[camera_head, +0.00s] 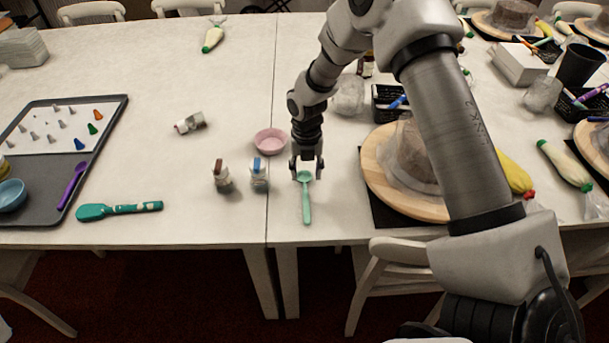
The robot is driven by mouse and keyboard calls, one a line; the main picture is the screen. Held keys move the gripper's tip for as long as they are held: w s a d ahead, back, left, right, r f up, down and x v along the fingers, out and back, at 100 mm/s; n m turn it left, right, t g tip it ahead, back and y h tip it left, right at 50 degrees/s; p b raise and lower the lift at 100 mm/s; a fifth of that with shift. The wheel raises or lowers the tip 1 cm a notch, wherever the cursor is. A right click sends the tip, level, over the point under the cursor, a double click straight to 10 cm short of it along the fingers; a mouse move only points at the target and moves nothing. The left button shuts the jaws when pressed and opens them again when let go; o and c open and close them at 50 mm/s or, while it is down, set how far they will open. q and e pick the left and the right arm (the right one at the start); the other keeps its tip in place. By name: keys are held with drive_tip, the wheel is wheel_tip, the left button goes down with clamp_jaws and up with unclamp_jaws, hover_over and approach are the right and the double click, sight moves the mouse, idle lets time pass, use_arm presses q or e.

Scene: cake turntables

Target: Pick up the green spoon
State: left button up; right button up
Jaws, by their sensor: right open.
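The green spoon (306,204) lies on the white table, its handle pointing toward the near edge and its bowl at the far end. My right gripper (306,176) is open, with its fingers at the spoon's bowl end. I cannot tell whether the fingers touch the spoon. My left gripper is not in view.
Two small bottles (259,174) and a pink bowl (270,141) stand left of my right gripper. A wooden turntable (376,177) with a wrapped cake is to the right. A teal spatula (119,210) and a grey tray (107,111) lie at left. Bare table surrounds the spoon's handle.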

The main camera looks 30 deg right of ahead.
sight(305, 192)
drive_tip(key=shift+s+a+f, duration=0.15)
drive_tip(key=shift+s+f, duration=0.05)
drive_tip(key=shift+f, duration=0.05)
drive_tip(key=shift+s+a+f+p, duration=0.4)
drive_tip(key=shift+s+a+f, duration=0.1)
drive_tip(key=shift+s+a, duration=0.1)
drive_tip(key=f, duration=0.3)
drive_tip(key=w+d+f+p, duration=0.1)
drive_tip(key=f, duration=0.1)
drive_tip(key=shift+f, duration=0.2)
drive_tip(key=shift+a+r, duration=0.15)
drive_tip(key=shift+s+a+r, duration=0.1)
drive_tip(key=shift+s+r, duration=0.05)
drive_tip(key=shift+c, duration=1.1)
drive_tip(key=c, duration=0.5)
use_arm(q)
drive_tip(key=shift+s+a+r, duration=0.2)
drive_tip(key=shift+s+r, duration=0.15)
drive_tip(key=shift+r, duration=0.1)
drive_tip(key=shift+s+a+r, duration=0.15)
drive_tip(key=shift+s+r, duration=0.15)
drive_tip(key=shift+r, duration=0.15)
use_arm(e)
clamp_jaws()
